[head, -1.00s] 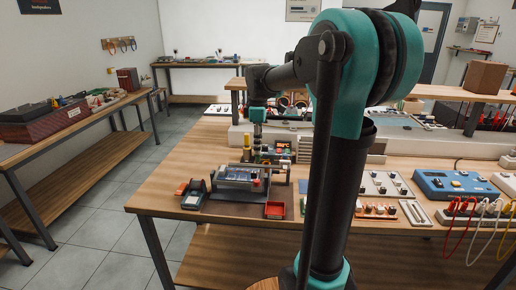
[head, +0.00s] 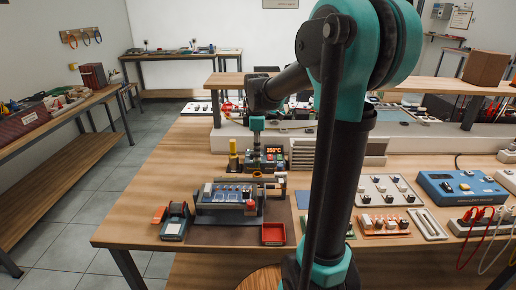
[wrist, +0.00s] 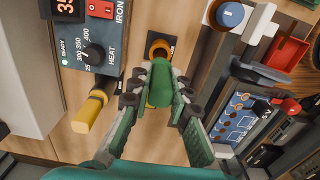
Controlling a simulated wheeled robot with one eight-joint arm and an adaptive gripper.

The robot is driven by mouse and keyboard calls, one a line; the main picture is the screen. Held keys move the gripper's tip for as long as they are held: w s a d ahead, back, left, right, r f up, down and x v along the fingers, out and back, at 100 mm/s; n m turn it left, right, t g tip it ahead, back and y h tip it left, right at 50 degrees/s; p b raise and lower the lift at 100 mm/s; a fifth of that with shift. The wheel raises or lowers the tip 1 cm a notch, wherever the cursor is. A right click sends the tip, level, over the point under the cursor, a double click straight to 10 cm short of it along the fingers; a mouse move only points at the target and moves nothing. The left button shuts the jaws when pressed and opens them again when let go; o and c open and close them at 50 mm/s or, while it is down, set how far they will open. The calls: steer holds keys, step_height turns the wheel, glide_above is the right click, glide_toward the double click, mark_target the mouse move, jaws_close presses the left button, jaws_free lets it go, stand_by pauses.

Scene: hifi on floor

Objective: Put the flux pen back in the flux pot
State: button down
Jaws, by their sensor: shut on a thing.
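My gripper (wrist: 160,92) is shut on the flux pen (wrist: 160,80), a green rounded body between its fingertips in the wrist view. The flux pot (wrist: 159,48), a dark round opening with an orange rim on a black plate, lies just beyond the pen. The pen's end overlaps the near rim in this view; I cannot tell whether it is above the pot or partly in it. In the head view my gripper (head: 257,148) points down in front of the soldering station (head: 274,155); the pen and pot are too small to make out there.
A yellow-handled tool (wrist: 92,110) stands close left of my gripper. A blue-topped white cylinder (wrist: 230,15) and a circuit board in a holder (wrist: 243,110) are at the right. A red tray (head: 273,234) sits near the front edge.

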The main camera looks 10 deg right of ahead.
mark_target(257, 167)
steer(key=shift+f, duration=2.7)
steer(key=c, duration=0.8)
jaws_free()
steer(key=shift+r, duration=3.5)
